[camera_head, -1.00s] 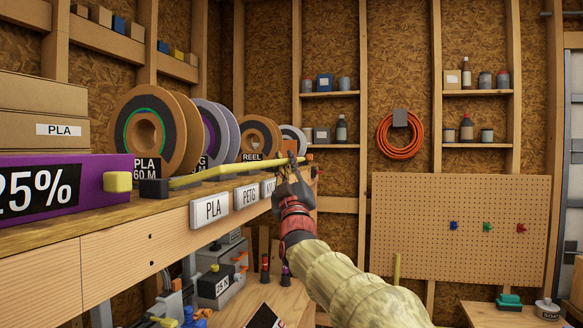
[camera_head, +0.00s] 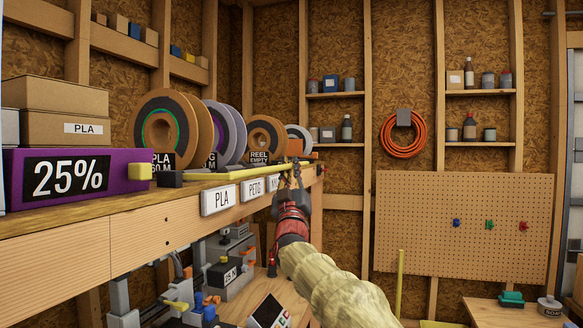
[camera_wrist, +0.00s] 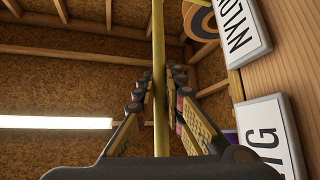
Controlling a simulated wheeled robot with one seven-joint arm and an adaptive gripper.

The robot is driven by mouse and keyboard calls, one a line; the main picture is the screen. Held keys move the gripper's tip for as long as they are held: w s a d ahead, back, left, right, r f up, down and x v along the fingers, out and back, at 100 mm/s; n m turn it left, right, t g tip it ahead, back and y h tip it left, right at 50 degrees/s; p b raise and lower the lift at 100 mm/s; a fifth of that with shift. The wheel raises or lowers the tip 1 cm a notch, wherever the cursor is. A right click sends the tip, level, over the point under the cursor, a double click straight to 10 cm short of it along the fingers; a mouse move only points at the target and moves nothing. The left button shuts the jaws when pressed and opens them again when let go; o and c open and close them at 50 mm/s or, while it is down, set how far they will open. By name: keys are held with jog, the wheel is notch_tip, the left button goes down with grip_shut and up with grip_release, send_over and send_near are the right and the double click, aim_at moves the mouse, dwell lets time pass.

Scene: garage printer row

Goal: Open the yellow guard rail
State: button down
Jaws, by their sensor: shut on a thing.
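The yellow guard rail (camera_head: 235,174) is a thin bar along the front edge of the wooden shelf, in front of the spools. My gripper (camera_head: 291,172) is at the rail's far right part, reaching up from below. In the wrist view the rail (camera_wrist: 160,90) runs between the two fingers of my gripper (camera_wrist: 160,92), which are shut on it. The exact finger contact is small in the head view.
Several filament spools (camera_head: 172,122) stand behind the rail. A purple box (camera_head: 75,178) marked 25% is at the left. White labels (camera_head: 218,199) line the shelf front. A machine (camera_head: 228,270) stands below the shelf. A pegboard (camera_head: 450,225) is at the right, with open space before it.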

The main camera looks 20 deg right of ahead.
jog(key=shift+f, duration=0.1)
jog(key=c, duration=1.8)
grip_release()
jog(key=shift+c, duration=0.2)
jog(key=v, duration=1.2)
jog(key=shift+w, duration=0.1)
